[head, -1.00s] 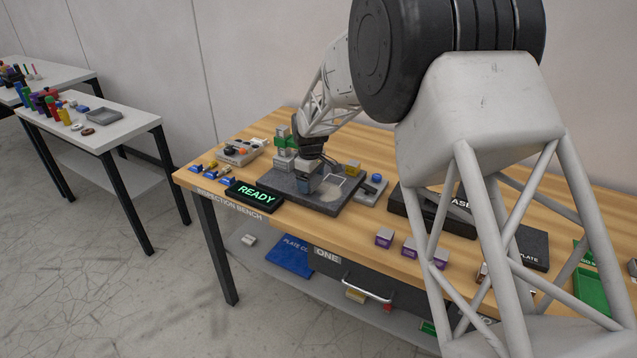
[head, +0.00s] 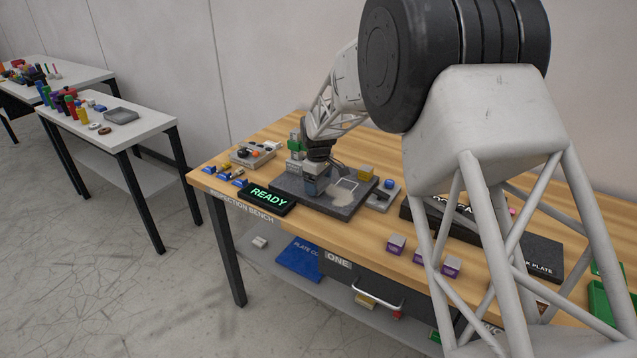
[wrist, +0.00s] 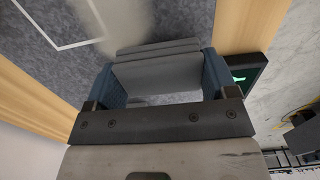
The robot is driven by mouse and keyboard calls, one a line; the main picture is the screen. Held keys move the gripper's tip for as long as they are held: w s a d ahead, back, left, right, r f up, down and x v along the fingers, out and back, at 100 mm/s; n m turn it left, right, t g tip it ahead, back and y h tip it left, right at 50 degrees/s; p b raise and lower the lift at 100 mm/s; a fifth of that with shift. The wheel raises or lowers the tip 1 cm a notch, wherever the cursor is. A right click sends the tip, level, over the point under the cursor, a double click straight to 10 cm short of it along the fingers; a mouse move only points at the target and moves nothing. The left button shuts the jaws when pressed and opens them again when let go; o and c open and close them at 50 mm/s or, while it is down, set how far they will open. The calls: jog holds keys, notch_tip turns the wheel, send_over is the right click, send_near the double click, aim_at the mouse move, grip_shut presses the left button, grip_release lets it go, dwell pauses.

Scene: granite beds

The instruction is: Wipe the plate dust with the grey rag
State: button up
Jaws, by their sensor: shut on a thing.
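The dark grey granite plate (head: 290,191) lies on the wooden bench, with a white square outline on it. A pale dust patch (head: 341,201) is on the plate, right of my gripper in the head view. The dust also shows as a pale smear (wrist: 115,28) in the wrist view. My gripper (head: 312,190) is low over the plate's left-middle part. In the wrist view its blue fingers are shut on the grey rag (wrist: 158,72), a folded layered pad. I cannot tell whether the rag touches the plate.
A lit READY sign (head: 268,198) stands at the plate's front left. A grey tray of parts (head: 252,156) is at the back left.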

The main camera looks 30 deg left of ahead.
aim_at(328, 195)
jog(key=shift+f, duration=0.75)
jog(key=o, duration=0.9)
jog(key=shift+c, duration=0.9)
jog(key=shift+r, duration=0.55)
jog(key=c, duration=0.8)
jog(key=shift+o, duration=0.2)
jog(key=shift+d, duration=0.15)
jog(key=shift+d, duration=1.5)
